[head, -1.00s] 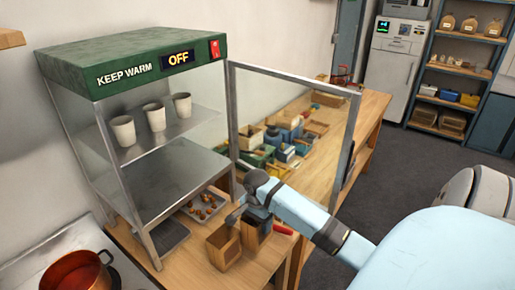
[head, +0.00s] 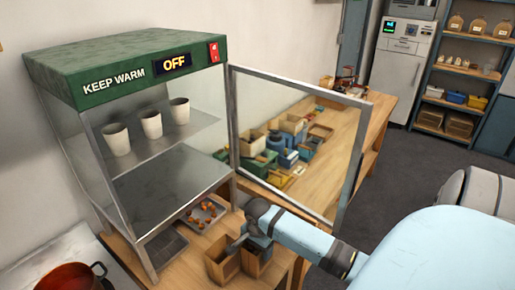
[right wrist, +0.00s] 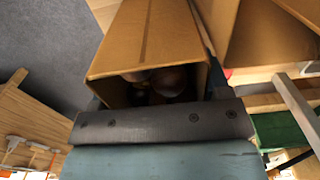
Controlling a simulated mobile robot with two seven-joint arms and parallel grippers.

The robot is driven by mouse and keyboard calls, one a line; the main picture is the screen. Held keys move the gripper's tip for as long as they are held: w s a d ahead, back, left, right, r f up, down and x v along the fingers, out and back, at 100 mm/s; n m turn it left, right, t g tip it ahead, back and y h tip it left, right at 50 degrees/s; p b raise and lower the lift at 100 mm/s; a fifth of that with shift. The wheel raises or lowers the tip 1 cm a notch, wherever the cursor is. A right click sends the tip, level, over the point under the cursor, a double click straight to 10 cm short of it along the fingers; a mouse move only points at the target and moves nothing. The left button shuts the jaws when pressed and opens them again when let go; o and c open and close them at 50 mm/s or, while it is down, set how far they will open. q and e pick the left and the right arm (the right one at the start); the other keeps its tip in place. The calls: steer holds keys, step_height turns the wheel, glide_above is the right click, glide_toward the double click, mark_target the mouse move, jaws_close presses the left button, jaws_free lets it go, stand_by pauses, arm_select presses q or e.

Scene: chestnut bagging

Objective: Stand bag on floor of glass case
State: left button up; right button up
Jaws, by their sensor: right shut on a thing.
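The glass case (head: 92,73) has a green top marked KEEP WARM and OFF, and its glass door (head: 365,106) stands open to the right. My right gripper (head: 254,236) is in front of the case, low at the table, shut on a brown paper bag (head: 258,264). In the right wrist view the held bag (right wrist: 150,38) is open-mouthed with dark round chestnuts inside. A second brown bag (head: 222,266) stands just left of it; in the wrist view a brown bag (right wrist: 262,35) is beside the held one. My left gripper is not in view.
Three cups (head: 151,124) stand on the upper shelf. A metal tray of chestnuts (head: 188,222) shows through the case's lower opening. A copper pot (head: 70,277) is at lower left. Boxes and bins (head: 290,135) crowd the table behind the open door.

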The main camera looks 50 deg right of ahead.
steer(key=shift+s+a, duration=0.1)
steer(key=shift+a, duration=0.1)
steer(key=o, duration=1.5)
steer(key=shift+d+f, duration=0.1)
steer(key=shift+d, duration=0.05)
